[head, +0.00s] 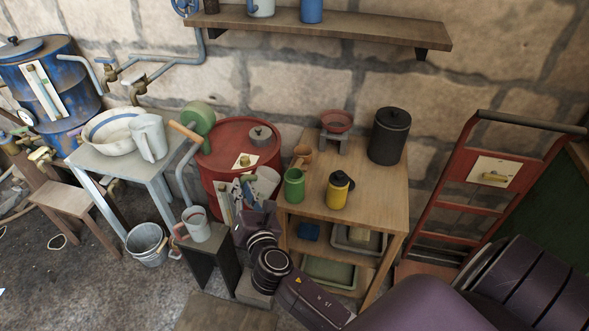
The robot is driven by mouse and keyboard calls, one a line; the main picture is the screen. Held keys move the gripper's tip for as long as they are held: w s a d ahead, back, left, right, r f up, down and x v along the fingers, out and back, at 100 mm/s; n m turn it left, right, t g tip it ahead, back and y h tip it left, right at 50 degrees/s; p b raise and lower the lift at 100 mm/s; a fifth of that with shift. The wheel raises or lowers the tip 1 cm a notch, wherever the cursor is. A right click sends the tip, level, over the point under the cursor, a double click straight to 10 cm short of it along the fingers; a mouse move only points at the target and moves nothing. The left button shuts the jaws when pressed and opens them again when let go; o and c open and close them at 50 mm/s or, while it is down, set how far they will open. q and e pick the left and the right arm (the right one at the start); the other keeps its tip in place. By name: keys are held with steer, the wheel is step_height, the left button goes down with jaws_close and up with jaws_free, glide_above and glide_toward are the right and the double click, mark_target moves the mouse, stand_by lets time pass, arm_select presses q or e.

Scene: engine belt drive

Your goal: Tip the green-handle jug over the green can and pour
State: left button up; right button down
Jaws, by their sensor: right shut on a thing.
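My right gripper (254,212) reaches up from the bottom, in front of the red drum. It is shut on a pale grey jug (266,181), just left of the green can. The gripper hides part of this jug. Its handle colour cannot be made out, so I cannot be sure that it is the green-handle one. The jug looks slightly tilted; no stream of liquid shows. The green can (294,186) stands upright at the left front edge of the wooden table (375,188), with its handle towards the back. My left gripper is not in view.
A yellow can (339,190) with a black top stands right of the green can. A black lidded pot (389,137) and a red-bowled scale (336,127) are behind. The red drum (216,158) is left. A red-handled jug (195,224) stands on a dark stand.

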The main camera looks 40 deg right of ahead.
mark_target(261, 188)
steer(key=shift+d+r+m+p, duration=0.55)
steer(key=shift+d+r+m, duration=0.05)
steer(key=shift+d+r, duration=0.2)
steer(key=shift+s+d+r+m+y+p, duration=0.1)
steer(key=shift+d+r+m+y+p, duration=0.15)
steer(key=shift+d+r+m+p, duration=0.45)
steer(key=shift+s+d+r+m+y+p, duration=0.1)
steer(key=shift+d+r+m+y+p, duration=0.2)
steer(key=shift+r+m+p, duration=0.45)
steer(key=shift+d+r, duration=0.15)
steer(key=shift+r, duration=0.05)
steer(key=shift+d+r+m+g+p, duration=0.3)
steer(key=shift+d+r+m+p, duration=0.35)
steer(key=shift+p, duration=0.25)
steer(key=shift+d+r+m+y+p, duration=0.35)
steer(key=shift+d+r+m+p, duration=0.3)
steer(key=shift+p, duration=0.65)
steer(key=shift+s+d+r+m+p, duration=0.1)
steer(key=shift+d+m+p, duration=0.3)
steer(key=shift+d, duration=0.2)
steer(key=shift+d+r+p, duration=0.1)
steer(key=shift+d+p, duration=0.2)
steer(key=shift+d, duration=0.05)
steer(key=shift+s+d+r+m+y+p, duration=0.1)
steer(key=shift+d+r+m+y+p, duration=0.05)
steer(key=shift+d+m+p, duration=0.3)
steer(key=shift+d+r+m+y+p, duration=0.2)
steer(key=shift+d+p, duration=0.2)
steer(key=shift+d, duration=0.15)
